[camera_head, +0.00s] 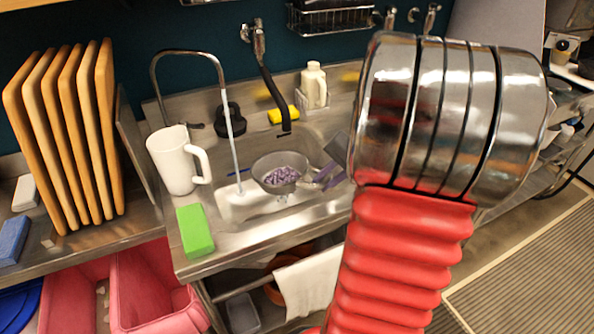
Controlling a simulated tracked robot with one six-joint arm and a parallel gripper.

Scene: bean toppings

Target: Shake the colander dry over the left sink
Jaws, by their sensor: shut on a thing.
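A metal colander (268,163) with purple beans (281,175) in it is in the middle of the view, at the left sink (240,210). It looks roughly level. My gripper (318,177) is at the colander's right side and is shut on it; the exact grip is small and partly hidden by my arm. A stream of water (235,150) runs from the tall curved faucet (188,53) into the sink, just left of the colander. I cannot tell whether the colander touches the sink floor. My red and metal arm hides the area to the right.
A white pitcher (172,161) and a green sponge (195,231) stand on the counter left of the sink. A black hose faucet (270,85), yellow sponge (283,116) and cream bottle (314,86) are behind it. Upright wooden boards (62,140) stand at far left.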

